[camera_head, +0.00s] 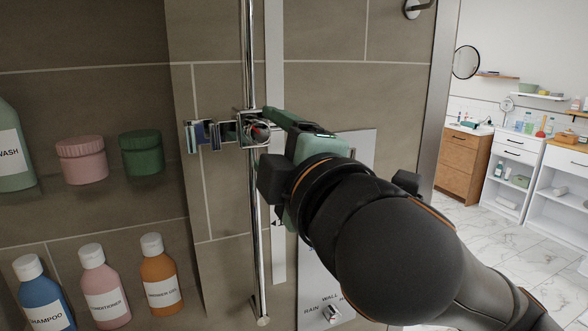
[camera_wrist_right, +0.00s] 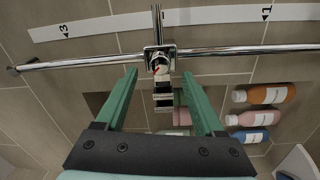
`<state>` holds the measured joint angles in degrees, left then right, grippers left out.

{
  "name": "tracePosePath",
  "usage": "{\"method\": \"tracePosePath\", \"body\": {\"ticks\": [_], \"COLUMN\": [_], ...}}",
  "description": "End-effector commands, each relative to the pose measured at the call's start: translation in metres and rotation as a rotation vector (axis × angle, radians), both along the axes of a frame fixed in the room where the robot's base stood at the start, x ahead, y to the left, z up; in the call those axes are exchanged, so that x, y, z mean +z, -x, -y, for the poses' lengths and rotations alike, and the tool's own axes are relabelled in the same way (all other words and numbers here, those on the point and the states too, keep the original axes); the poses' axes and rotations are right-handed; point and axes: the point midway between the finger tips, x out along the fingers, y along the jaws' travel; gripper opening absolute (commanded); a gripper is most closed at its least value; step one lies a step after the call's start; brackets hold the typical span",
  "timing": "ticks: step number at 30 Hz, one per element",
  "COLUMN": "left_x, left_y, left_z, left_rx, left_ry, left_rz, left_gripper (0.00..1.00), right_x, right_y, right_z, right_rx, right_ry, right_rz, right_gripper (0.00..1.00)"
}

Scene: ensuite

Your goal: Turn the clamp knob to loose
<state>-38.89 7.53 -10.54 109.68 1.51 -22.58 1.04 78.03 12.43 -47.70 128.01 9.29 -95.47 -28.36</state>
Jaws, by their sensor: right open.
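The chrome clamp (camera_head: 250,118) sits on the vertical chrome rail (camera_head: 250,60) of the shower wall, with a shower-head holder (camera_head: 207,134) sticking out to its left. The round clamp knob (camera_head: 259,131) shows a red mark and is partly hidden by my right gripper (camera_head: 270,122). In the right wrist view the knob (camera_wrist_right: 159,64) lies between and just beyond the tips of the green fingers of my right gripper (camera_wrist_right: 160,74). The fingers are open, with a gap on both sides of the knob. My left gripper is not in view.
A recessed shelf at left holds a pink jar (camera_head: 82,161), a green jar (camera_head: 141,153) and several bottles (camera_head: 160,273). A control panel (camera_head: 350,148) is on the wall behind my right arm.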

Motion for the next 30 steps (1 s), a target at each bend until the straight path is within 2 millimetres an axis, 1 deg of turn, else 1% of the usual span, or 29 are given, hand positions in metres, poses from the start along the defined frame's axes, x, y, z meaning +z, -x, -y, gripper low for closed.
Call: {"method": "tracePosePath", "body": {"ticks": [1,6,9,10,12,15,19,27,30], "left_x": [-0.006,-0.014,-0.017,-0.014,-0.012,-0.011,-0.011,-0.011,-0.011], "left_y": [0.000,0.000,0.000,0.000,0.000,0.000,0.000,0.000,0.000], "left_z": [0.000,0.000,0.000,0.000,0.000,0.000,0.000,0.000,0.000], "left_rx": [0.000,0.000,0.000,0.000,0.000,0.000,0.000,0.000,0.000], "left_ry": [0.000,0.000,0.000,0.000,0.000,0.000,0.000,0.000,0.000], "left_rz": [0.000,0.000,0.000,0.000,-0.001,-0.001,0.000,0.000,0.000], "left_gripper": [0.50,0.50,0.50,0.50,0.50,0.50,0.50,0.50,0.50], "right_x": [-0.002,-0.003,-0.004,-0.001,-0.001,-0.002,-0.004,-0.004,-0.008], "right_y": [0.013,0.050,0.068,0.072,0.078,0.085,0.088,0.088,0.084], "right_z": [0.003,0.015,0.021,0.023,0.025,0.028,0.029,0.029,0.027], "right_rx": [0.006,0.005,0.004,0.002,0.002,0.000,-0.001,0.000,0.008], "right_ry": [-0.002,-0.001,0.000,0.002,0.002,0.002,0.002,0.000,-0.014], "right_rz": [0.006,0.007,0.006,0.008,0.007,0.005,0.001,0.000,-0.019], "right_gripper": [0.70,0.70,0.70,0.70,0.70,0.70,0.70,0.70,0.70]}}
